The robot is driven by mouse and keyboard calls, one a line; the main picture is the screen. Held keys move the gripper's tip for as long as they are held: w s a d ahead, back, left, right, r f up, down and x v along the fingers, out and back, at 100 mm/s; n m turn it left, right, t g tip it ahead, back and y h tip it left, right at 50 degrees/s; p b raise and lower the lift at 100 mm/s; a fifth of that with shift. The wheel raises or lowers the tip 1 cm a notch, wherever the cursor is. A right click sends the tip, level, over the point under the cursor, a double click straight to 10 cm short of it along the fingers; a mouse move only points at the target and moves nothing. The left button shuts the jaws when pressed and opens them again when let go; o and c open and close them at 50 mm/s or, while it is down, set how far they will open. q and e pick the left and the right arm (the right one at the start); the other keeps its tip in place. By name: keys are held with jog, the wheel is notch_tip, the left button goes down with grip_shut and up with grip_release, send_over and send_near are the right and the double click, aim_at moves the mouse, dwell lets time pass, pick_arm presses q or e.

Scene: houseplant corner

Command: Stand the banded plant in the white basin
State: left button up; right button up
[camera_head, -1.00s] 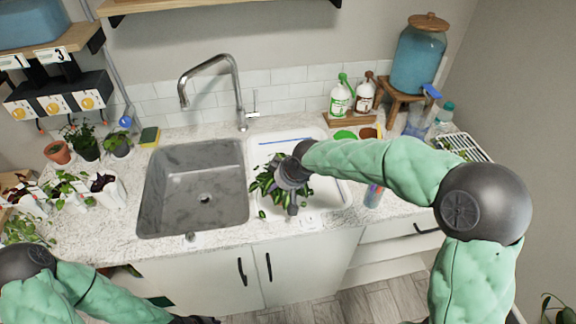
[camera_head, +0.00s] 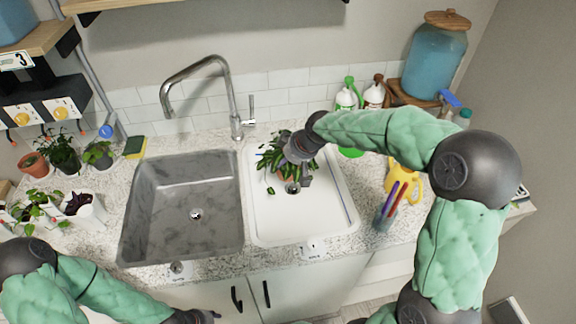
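The banded plant (camera_head: 271,161) has dark green leaves and an orange-brown pot partly showing below them. It is over the back half of the white basin (camera_head: 325,217), right of the grey sink. My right gripper (camera_head: 299,176) reaches in from the right and is at the plant, its fingers by the pot and seemingly shut on it. The gripper and leaves hide much of the pot, so I cannot tell whether its base touches the basin floor. My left gripper (camera_head: 205,316) is at the bottom edge, mostly cut off, away from the plant.
The grey sink (camera_head: 150,225) and tall faucet (camera_head: 231,95) are left of the basin. Several potted plants stand at the far left. The basin's front part is clear.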

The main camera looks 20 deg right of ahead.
jog(key=w+d+f+b, duration=0.1)
jog(key=w+f, duration=0.1)
jog(key=w+d+f, duration=0.1)
jog(key=w+f, duration=0.1)
jog(key=w, duration=0.1)
jog(key=w+d+f+b, duration=0.1)
jog(key=w+f, duration=0.1)
jog(key=shift+w+d+f+b, duration=0.3)
jog(key=shift+d+f+b, duration=0.05)
jog(key=shift+d+f, duration=0.05)
jog(key=shift+w+d+f+b, duration=0.15)
jog(key=shift+f+b, duration=0.2)
jog(key=shift+f, duration=0.65)
jog(key=shift+w+f+b, duration=0.15)
jog(key=shift+f+b, duration=0.15)
jog(key=shift+f, duration=0.65)
jog(key=shift+f, duration=0.15)
jog(key=o, duration=1.2)
jog(key=shift+o, duration=0.2)
